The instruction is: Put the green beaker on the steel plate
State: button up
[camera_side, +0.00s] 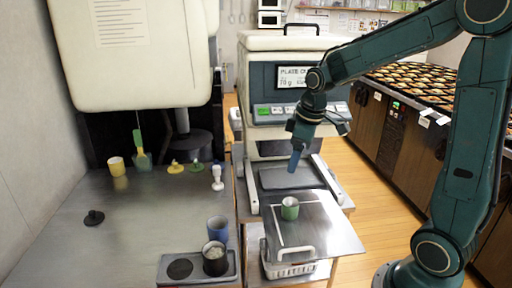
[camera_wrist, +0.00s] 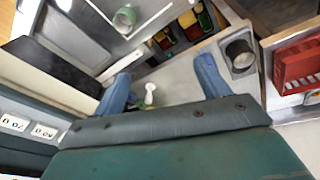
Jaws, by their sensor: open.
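The green beaker (camera_side: 290,208) stands upright on a shiny steel sheet (camera_side: 330,238) with white lines on it, at the front of the machine. It also shows near the top of the wrist view (camera_wrist: 124,18). A darker grey metal plate (camera_side: 300,180) lies flat on the machine, behind the beaker, with nothing visible on it. I cannot tell for sure which surface is the steel plate. My gripper (camera_side: 295,163) is above the dark plate, behind and higher than the beaker. In the wrist view its blue fingers (camera_wrist: 162,84) are wide apart, with nothing held between them.
A grey bench on the left holds a yellow cup (camera_side: 117,167), a white stamp-like piece (camera_side: 217,178), a blue cup (camera_side: 218,230) and a black knob (camera_side: 94,217). A dark cup (camera_side: 215,264) sits in a grey holder (camera_side: 172,284). The machine's display (camera_side: 293,77) rises behind my gripper.

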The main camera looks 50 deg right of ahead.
jog(key=s+a+r+m+t, duration=0.1)
jog(key=s+a+r+m, duration=0.1)
jog(key=s+a, duration=0.3)
jog(key=s+a+r+m+t, duration=0.1)
jog(key=s+a+r, duration=0.3)
jog(key=s, duration=0.8)
jog(key=shift+s+a+r+m+t, duration=0.3)
jog(key=shift+a+m+t, duration=0.1)
jog(key=shift+a+m, duration=0.25)
